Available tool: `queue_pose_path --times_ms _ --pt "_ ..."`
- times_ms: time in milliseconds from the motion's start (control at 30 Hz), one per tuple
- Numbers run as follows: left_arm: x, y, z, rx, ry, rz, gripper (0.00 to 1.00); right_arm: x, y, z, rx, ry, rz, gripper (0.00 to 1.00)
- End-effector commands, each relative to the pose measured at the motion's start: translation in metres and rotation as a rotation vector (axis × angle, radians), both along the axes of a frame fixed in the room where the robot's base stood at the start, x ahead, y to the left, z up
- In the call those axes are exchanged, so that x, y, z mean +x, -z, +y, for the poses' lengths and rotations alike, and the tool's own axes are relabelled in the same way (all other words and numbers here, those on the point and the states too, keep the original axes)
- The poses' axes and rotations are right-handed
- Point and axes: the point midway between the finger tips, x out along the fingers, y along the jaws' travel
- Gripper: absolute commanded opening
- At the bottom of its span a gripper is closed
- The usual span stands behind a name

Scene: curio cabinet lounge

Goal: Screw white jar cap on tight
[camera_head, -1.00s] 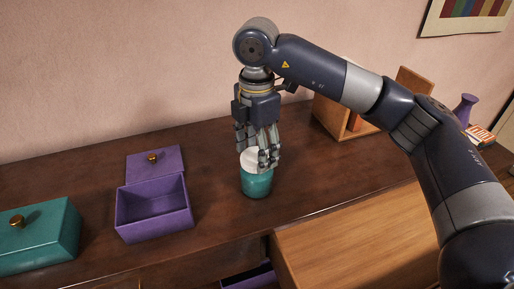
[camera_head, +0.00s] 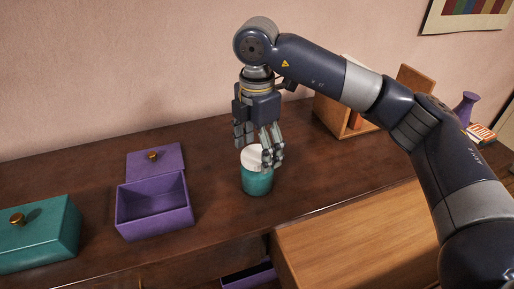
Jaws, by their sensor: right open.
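A teal jar (camera_head: 257,182) stands upright on the dark wooden cabinet top. The white cap (camera_head: 251,156) sits on the jar's mouth, partly hidden by my fingers. How tightly it sits cannot be told. My right gripper (camera_head: 257,154) points down from above at the cap, with its fingers spread apart on either side. The right-hand fingers overlap the cap's edge in the picture. Whether they touch it cannot be told. My left gripper is not in view.
An open purple box (camera_head: 154,222) with its lid (camera_head: 155,160) behind it is left of the jar. A closed teal box (camera_head: 42,238) is at the far left. A wooden holder (camera_head: 352,118) and purple vase (camera_head: 465,108) stand right. A lighter wooden surface (camera_head: 360,245) is in front.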

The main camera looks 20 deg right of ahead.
Motion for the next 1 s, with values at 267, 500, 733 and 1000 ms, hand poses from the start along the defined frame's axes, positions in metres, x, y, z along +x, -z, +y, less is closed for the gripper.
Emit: queue_pose_path --times_ms 267,500,733,1000 --pt "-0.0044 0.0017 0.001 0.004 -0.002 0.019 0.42 0.0 0.0005 0.0 0.0 -0.178 -0.001 0.73" --pt "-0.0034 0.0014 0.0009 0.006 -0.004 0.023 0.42 -0.0001 0.0005 0.0001 0.0 -0.345 0.0 0.73" --pt "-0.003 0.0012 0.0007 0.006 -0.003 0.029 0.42 -0.0002 0.0004 0.0003 0.0 -0.505 0.0 0.73" --pt "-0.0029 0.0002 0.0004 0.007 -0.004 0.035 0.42 -0.0004 0.0002 0.0005 0.0 -0.693 0.0 0.73"
